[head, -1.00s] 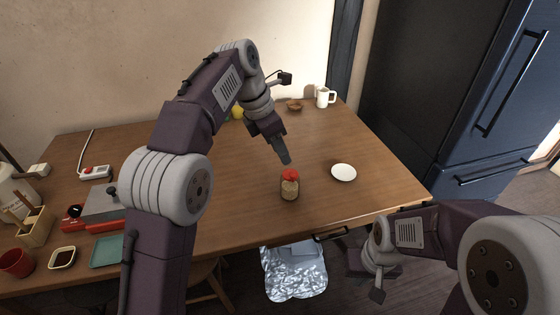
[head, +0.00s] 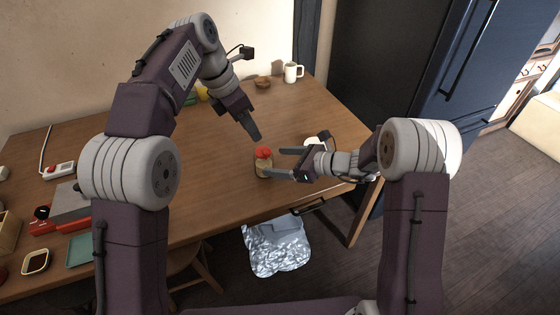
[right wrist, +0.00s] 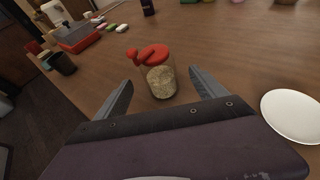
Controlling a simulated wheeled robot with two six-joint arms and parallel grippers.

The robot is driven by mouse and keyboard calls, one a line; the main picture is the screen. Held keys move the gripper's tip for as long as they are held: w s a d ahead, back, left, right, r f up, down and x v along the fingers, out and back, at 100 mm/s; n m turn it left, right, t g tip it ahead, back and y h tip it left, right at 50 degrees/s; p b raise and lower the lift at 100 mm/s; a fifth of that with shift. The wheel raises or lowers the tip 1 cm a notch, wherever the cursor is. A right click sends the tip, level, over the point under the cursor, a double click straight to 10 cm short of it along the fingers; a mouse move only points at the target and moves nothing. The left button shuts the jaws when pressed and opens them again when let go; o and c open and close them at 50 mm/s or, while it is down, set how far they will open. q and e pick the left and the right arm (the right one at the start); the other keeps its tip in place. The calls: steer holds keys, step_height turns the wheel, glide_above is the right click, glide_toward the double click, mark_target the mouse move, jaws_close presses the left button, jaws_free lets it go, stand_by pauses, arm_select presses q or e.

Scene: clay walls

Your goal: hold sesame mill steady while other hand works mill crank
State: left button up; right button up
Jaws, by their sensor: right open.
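The sesame mill (head: 263,168) stands upright on the wooden table, a clear jar of pale seeds with a red top. In the right wrist view the mill (right wrist: 161,82) shows its red crank knob sticking out to the left. My right gripper (head: 273,161) is open and low over the table, with one finger on each side of the mill near the fingertips. A gap shows beside each finger in the wrist view. My left gripper (head: 257,138) hangs just above and behind the mill, pointing down at it. Its fingers overlap in the picture, so its opening is unclear.
A white plate (right wrist: 293,114) lies right of the mill, close to my right gripper. A white mug (head: 293,72) and a brown bowl (head: 262,82) stand at the back. A teal tray (head: 82,250) and a sauce dish (head: 36,262) lie at the left. The table's middle is mostly clear.

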mark_target(256, 160)
steer(key=shift+w+a+f, duration=0.1)
steer(key=shift+w+a, duration=0.05)
steer(key=shift+a, duration=0.3)
steer(key=x, duration=0.8)
steer(key=shift+f, duration=0.1)
